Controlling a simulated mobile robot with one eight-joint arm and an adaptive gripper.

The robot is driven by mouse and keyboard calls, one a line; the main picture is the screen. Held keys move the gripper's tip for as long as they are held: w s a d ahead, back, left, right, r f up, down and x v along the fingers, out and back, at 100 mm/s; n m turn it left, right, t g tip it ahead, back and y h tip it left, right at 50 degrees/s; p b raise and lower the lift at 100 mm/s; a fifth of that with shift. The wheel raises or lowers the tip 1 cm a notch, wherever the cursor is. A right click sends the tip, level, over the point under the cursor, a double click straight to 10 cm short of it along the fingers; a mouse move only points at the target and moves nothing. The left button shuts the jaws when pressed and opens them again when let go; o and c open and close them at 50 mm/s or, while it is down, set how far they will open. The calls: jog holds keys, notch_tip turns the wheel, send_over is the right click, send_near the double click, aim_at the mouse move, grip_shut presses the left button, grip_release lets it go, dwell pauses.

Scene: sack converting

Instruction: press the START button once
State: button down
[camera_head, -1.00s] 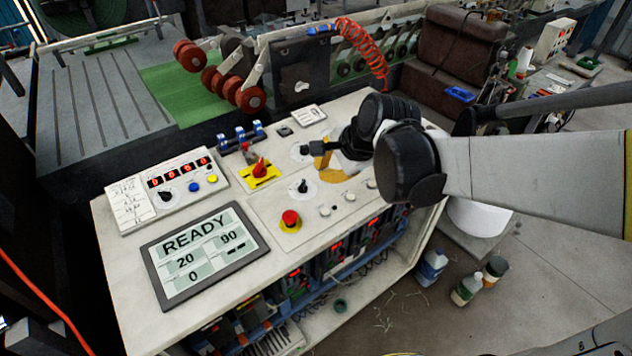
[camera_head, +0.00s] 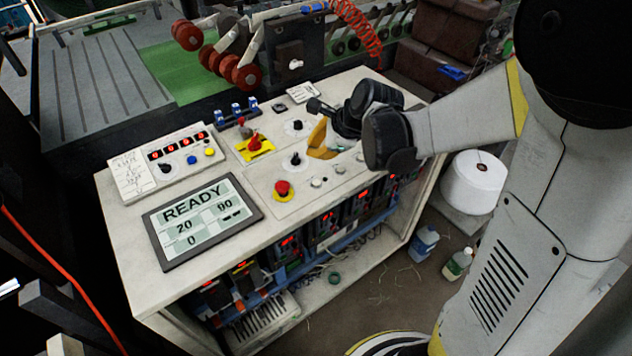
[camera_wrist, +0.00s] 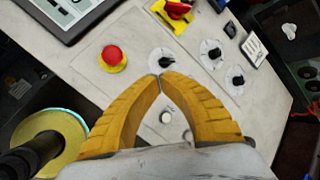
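Small pale round buttons sit in a row on the white control panel (camera_head: 240,205): one button (camera_head: 316,182), another button (camera_head: 340,169) and a third partly behind my gripper. I cannot read any label, so I cannot tell which is START. My gripper (camera_head: 312,152) has orange-yellow fingers and hangs over the panel near the row. In the wrist view its curved fingertips (camera_wrist: 161,82) meet, with nothing between them. One pale button (camera_wrist: 166,117) shows in the gap behind the tips. The tips overlap a black rotary knob (camera_wrist: 166,61) in that view; contact is unclear.
A red mushroom button on a yellow ring (camera_head: 283,189) is left of the row. A red-and-yellow rotary switch (camera_head: 253,147) and several black knobs stand nearby. The display (camera_head: 203,221) reads READY, 20, 90, 0. A white roll (camera_head: 473,182) stands right of the console.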

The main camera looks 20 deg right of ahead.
aim_at(316, 182)
notch_tip(316, 182, down, 8)
jog(key=b, duration=0.6)
jog(key=shift+f, duration=0.2)
jog(key=shift+b, duration=0.3)
dwell(0.7)
jog(key=shift+f+b, duration=0.35)
jog(key=shift+f, duration=0.05)
